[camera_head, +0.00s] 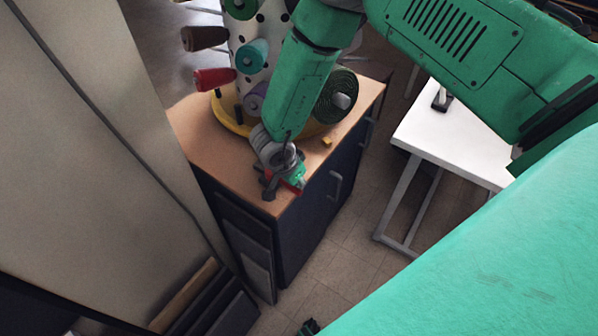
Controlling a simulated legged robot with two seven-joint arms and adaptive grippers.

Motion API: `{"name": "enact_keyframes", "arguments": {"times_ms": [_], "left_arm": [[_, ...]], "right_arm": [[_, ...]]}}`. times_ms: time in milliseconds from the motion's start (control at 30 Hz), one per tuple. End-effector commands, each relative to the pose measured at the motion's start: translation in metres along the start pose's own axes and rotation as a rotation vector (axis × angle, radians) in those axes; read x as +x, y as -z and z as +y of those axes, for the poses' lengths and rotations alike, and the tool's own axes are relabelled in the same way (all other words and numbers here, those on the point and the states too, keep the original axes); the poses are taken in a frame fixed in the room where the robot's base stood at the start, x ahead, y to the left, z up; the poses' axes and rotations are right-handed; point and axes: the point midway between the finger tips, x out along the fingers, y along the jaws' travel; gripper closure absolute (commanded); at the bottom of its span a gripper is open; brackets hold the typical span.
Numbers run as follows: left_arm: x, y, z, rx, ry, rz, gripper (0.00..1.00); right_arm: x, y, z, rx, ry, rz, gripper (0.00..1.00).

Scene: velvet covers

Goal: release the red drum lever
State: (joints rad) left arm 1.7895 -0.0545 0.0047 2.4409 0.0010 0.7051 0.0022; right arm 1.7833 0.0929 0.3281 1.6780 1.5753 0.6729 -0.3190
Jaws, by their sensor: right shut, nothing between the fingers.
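A white drum (272,45) with dark holes and coloured rolls on pegs stands on a yellow round base (228,112) on the wooden cabinet top (205,140). A small red piece (292,187), which looks like the red lever, shows at the cabinet's front corner. My right gripper (270,190) is right by it, pointing down, shut with nothing between its fingers. The gripper hides most of the red piece, so I cannot tell whether they touch. My right arm covers part of the drum. I cannot make out my left gripper.
A small yellow block (327,142) lies on the cabinet top. A dark green roll (336,97) sticks out at the drum's right. A grey panel (110,130) stands close on the left. A white table (465,140) is at the right, with bare tiled floor between.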

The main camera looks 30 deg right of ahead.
Motion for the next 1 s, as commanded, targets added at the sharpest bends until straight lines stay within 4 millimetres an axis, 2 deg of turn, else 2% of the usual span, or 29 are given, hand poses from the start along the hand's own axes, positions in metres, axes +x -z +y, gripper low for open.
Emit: {"name": "enact_keyframes", "arguments": {"times_ms": [400, 1000], "left_arm": [[-0.002, 0.000, 0.000, 0.000, 0.000, 0.000, 0.60], [-0.002, 0.000, 0.000, 0.000, 0.000, 0.000, 0.60]], "right_arm": [[-0.004, -0.013, 0.002, 0.162, -0.058, -0.002, 1.00], [-0.005, -0.015, 0.002, 0.177, -0.063, -0.003, 1.00]]}}
